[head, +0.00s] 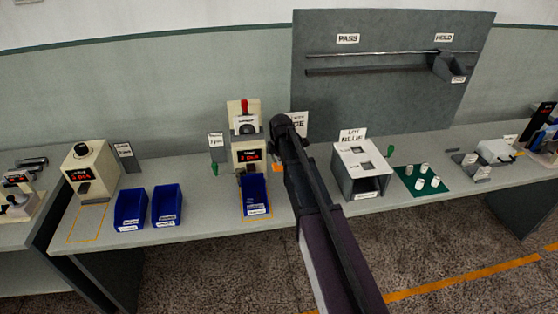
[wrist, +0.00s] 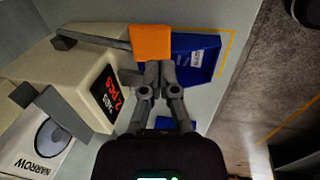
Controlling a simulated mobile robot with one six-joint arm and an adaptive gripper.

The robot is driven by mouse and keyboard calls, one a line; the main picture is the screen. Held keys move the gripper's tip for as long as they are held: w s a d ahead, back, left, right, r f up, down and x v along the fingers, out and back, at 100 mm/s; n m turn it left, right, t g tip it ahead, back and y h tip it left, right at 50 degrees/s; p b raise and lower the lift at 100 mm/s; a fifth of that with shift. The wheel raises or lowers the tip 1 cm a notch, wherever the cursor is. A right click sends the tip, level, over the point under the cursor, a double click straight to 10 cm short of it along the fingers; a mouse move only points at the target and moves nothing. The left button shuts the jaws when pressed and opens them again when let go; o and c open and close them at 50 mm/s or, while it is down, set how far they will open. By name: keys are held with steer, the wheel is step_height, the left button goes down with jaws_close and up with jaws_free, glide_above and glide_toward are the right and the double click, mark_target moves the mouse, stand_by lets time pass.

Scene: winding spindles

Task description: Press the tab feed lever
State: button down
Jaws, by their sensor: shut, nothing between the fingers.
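The tab feed lever (wrist: 97,41) is a grey bar with an orange pad (wrist: 150,42) at its end, seen in the wrist view. It runs along the beige machine (wrist: 70,70), which has a lit red display (wrist: 110,92) and a dial panel marked NARROW (wrist: 40,145). My gripper (wrist: 161,68) is shut and empty, its fingertips at the pad's near edge; I cannot tell whether they touch it.
A blue bin (head: 254,196) stands in front of the machine, and its edge shows beyond the pad (wrist: 208,45). A sign (head: 299,123) stands behind my gripper. A grey box (head: 345,178) is to the right; two blue bins (head: 130,207) are to the left.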

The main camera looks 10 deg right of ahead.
steer(key=p+v, duration=0.8)
steer(key=shift+w+r, duration=0.25)
steer(key=shift+r, duration=0.1)
steer(key=shift+s, duration=0.1)
stand_by(0.8)
steer(key=s+d+f+m+g+b, duration=0.1)
steer(key=s+f+m+b, duration=0.1)
steer(key=s+m, duration=0.7)
steer(key=s+f+m+g+b, duration=0.1)
steer(key=s+f+m+b, duration=0.2)
steer(key=s+m, duration=0.6)
steer(key=s, duration=0.8)
steer(key=shift+s+d+f, duration=0.25)
steer(key=shift+d+f, duration=0.05)
steer(key=shift+d, duration=0.05)
steer(key=shift+w, duration=0.1)
stand_by(1.5)
steer(key=w+r+n+t, duration=0.1)
steer(key=w+n+t, duration=0.1)
steer(key=w, duration=0.9)
steer(key=w+a+r+n+t+y, duration=0.1)
steer(key=w+n, duration=0.4)
steer(key=w, duration=0.7)
steer(key=w+r+n+t+p, duration=0.1)
steer(key=w+n, duration=0.3)
steer(key=w, duration=0.7)
steer(key=shift+w+a+r+t+y, duration=0.15)
steer(key=shift+w+r+t+y, duration=0.25)
steer(key=shift+r+t, duration=0.4)
